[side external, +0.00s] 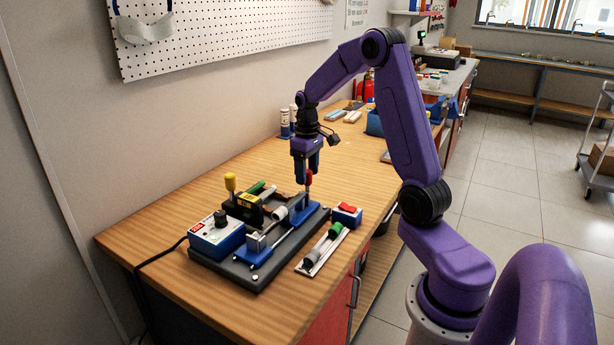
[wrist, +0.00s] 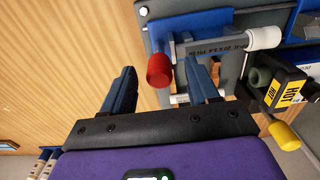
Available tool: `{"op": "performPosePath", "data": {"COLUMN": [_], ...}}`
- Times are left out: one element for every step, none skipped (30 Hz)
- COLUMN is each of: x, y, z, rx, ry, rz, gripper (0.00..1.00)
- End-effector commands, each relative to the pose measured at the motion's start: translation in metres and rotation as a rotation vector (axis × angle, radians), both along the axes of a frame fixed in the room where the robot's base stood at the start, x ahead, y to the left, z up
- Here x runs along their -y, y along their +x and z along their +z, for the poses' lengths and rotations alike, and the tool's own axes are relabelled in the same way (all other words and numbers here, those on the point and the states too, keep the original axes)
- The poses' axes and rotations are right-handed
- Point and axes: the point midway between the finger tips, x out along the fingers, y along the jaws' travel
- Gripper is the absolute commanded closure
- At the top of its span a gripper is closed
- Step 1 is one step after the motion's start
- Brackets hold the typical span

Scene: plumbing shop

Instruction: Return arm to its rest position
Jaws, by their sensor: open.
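My purple arm reaches over the wooden bench (side external: 130,238). My gripper (side external: 308,172) points down above the back right end of the dark fixture board (side external: 258,280). In the wrist view my gripper (wrist: 160,85) has its two blue fingers apart. A red knob (wrist: 159,71) shows between and beyond the fingertips, on a blue fixture (wrist: 185,25). The red knob also shows just below the fingers in the side view (side external: 309,178). I cannot tell whether a finger touches it. Nothing is seen held.
On the board are a blue-white control box (side external: 215,238), a black heater labelled HOT (wrist: 290,90) with a yellow knob (wrist: 284,136), and a grey clamp (side external: 256,245).

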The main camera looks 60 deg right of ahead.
Motion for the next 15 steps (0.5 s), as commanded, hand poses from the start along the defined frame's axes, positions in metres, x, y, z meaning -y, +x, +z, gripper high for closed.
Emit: {"op": "performPosePath", "data": {"x": [0.0,0.0,0.0,0.0,0.0,0.0,0.0,0.0,0.0,0.0,0.0,0.0,0.0,0.0,0.0], "y": [0.0,0.0,0.0,0.0,0.0,0.0,0.0,0.0,0.0,0.0,0.0,0.0,0.0,0.0,0.0], "z": [0.006,0.009,0.013,0.016,0.019,0.023,0.027,0.029,0.033,0.036,0.04,0.044,0.047,0.049,0.052], "rx": [0.002,0.003,0.002,0.001,0.002,0.002,0.002,0.002,0.001,0.001,0.002,0.002,0.002,0.001,0.0], "ry": [-0.001,-0.001,-0.001,-0.001,-0.001,-0.001,-0.001,-0.001,0.0,-0.001,-0.001,-0.001,-0.001,0.0,0.0], "rz": [0.0,0.0,0.0,0.0,0.001,0.001,0.001,0.001,0.001,0.001,0.0,0.0,0.0,0.0,0.0], "gripper": [0.4,0.4,0.4,0.4,0.4,0.4,0.4,0.4,0.4,0.4,0.4,0.4,0.4,0.4,0.4]}}
